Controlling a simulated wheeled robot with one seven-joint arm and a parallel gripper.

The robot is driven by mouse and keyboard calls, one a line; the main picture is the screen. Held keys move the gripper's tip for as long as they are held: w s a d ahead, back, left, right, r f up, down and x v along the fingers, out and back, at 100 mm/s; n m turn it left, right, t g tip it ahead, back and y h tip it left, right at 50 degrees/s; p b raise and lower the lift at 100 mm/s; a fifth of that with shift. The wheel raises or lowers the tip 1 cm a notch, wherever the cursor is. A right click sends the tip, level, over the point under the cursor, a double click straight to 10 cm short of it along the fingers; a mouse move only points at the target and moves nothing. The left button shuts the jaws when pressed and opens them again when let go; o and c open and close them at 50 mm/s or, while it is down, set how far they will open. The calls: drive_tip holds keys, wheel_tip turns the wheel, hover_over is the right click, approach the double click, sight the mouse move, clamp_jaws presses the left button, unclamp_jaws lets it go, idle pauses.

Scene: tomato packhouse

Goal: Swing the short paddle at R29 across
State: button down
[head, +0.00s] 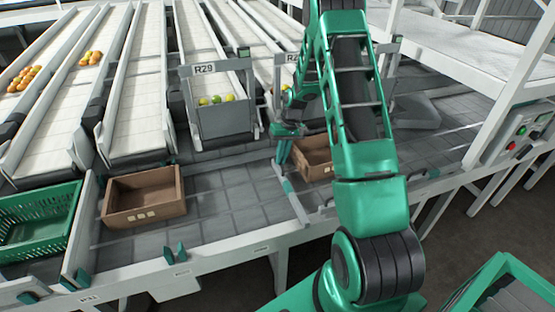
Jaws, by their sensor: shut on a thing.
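The R29 sign (204,69) is on a frame above a grey chute gate, with a few green and yellow tomatoes (216,99) behind it. The fingertips are small and partly hidden, so the exact grip is unclear.
A brown crate (145,196) sits left of the paddle, and another brown crate (314,157) close on its right, partly behind my arm. A green crate (38,222) is at the far left. Deck between the left brown crate and paddle is clear. A control box (524,135) stands right.

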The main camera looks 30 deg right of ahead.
drive_tip(key=shift+w+d+r, duration=0.1)
drive_tip(key=shift+w+d, duration=0.05)
drive_tip(key=shift+d, duration=0.2)
drive_tip(key=c, duration=2)
unclamp_jaws()
drive_tip(key=shift+o, duration=0.8)
drive_tip(key=shift+a, duration=0.1)
wheel_tip(320, 180, up, 10)
drive_tip(key=d, duration=0.2)
drive_tip(key=shift+s+r, duration=0.2)
drive_tip(key=shift+s, duration=0.1)
